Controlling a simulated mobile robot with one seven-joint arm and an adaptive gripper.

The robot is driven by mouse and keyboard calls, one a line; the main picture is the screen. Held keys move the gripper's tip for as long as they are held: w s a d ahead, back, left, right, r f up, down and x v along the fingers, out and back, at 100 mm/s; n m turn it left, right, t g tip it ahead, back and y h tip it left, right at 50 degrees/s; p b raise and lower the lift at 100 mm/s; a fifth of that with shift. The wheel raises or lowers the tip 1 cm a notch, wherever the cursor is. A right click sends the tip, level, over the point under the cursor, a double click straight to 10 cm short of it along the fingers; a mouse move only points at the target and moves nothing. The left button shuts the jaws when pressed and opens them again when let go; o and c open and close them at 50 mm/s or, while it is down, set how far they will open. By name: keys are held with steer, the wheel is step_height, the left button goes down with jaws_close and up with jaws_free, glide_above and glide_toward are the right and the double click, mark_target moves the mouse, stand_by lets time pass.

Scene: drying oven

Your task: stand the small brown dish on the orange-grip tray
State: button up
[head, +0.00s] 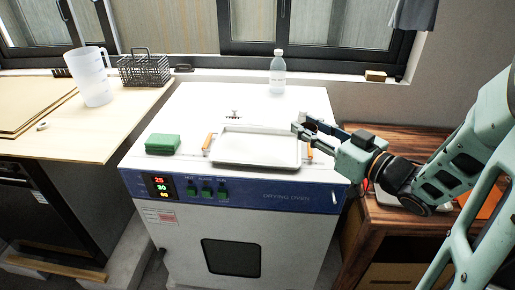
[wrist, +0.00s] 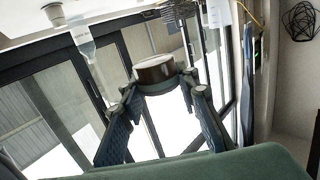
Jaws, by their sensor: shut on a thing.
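The white tray (head: 257,148) with orange grips lies on top of the white drying oven, its surface bare. Its left grip (head: 208,142) shows clearly; the right grip (head: 310,152) is partly covered by my gripper. My gripper (head: 304,128) reaches in from the right and is above the tray's back right corner. In the wrist view my gripper (wrist: 162,90) is shut on the small brown dish (wrist: 153,75), which sits between the fingertips with a pale round face showing. In the head view the dish is mostly hidden by the fingers.
A green block (head: 163,144) lies left of the tray. A clear bottle (head: 277,72) stands at the oven's back edge, and a small metal fitting (head: 234,115) is behind the tray. A jug (head: 90,77) and wire basket (head: 145,69) stand on the left bench.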

steer(key=w+a+f, duration=0.3)
steer(key=w+a, duration=0.1)
steer(key=a, duration=0.1)
steer(key=b, duration=0.2)
glide_above(266, 155)
steer(key=f, duration=0.5)
steer(key=shift+s+d+f, duration=0.15)
steer(key=shift+s+d, duration=0.15)
steer(key=shift+d, duration=0.1)
steer(key=shift+w+a+f, duration=0.1)
steer(key=shift+a+f, duration=0.05)
steer(key=shift+f, duration=0.05)
steer(key=f, duration=0.3)
steer(key=shift+w+a+f, duration=0.1)
steer(key=shift+w+a, duration=0.1)
steer(key=shift+a, duration=0.05)
steer(key=shift+f, duration=0.25)
steer(key=shift+f, duration=0.1)
steer(key=shift+f+b, duration=0.15)
steer(key=shift+b, duration=0.2)
steer(key=o, duration=1.1)
